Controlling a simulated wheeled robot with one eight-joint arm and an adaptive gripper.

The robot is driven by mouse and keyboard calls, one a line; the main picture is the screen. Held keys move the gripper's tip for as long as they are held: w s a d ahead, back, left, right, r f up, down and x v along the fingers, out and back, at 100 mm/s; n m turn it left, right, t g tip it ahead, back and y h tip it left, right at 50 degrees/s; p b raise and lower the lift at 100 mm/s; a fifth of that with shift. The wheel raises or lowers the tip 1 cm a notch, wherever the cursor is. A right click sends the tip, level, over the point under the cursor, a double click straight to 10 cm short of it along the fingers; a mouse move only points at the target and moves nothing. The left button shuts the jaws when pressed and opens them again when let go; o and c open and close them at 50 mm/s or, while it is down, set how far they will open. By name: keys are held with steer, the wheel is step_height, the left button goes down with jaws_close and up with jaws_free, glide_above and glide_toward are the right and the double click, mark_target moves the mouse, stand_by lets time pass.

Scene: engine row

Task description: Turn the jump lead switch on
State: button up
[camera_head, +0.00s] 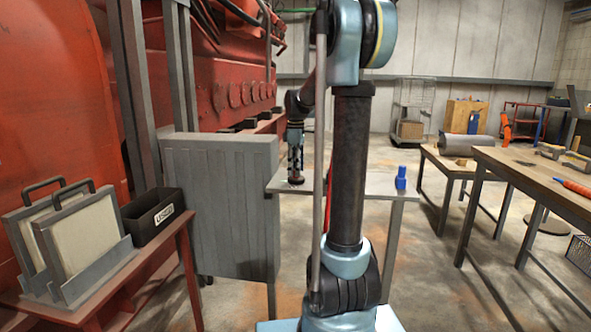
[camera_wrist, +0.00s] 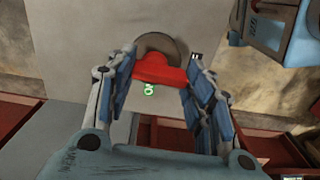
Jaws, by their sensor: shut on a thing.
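In the wrist view a red handle (camera_wrist: 158,73), apparently that of the jump lead switch, sits against a round grey-brown part (camera_wrist: 160,45) on a pale grey surface (camera_wrist: 75,45). A small green mark (camera_wrist: 149,89) shows just below the red handle. My gripper (camera_wrist: 161,62) has its two fingers on either side of the red handle and is shut on it. In the head view my gripper (camera_head: 295,178) points down at the left end of a small grey table (camera_head: 340,184). The switch is too small there to make out clearly.
A blue bottle-like thing (camera_head: 401,177) stands at the grey table's right end. A grey cabinet (camera_head: 222,205) stands left of the table. A black bin (camera_head: 152,215) and panels in a rack (camera_head: 75,240) are at far left. Wooden workbenches (camera_head: 545,185) stand at right.

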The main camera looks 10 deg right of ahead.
steer(key=shift+m, duration=0.3)
steer(key=m, duration=0.3)
steer(key=shift+w+a, duration=0.1)
steer(key=shift+w, duration=0.05)
steer(key=m, duration=0.5)
steer(key=shift+w+a, duration=0.1)
steer(key=m, duration=0.4)
steer(key=shift+w, duration=0.15)
steer(key=shift+w+m, duration=0.15)
steer(key=shift+m, duration=2.25)
steer(key=o, duration=1.1)
steer(key=shift+c, duration=0.2)
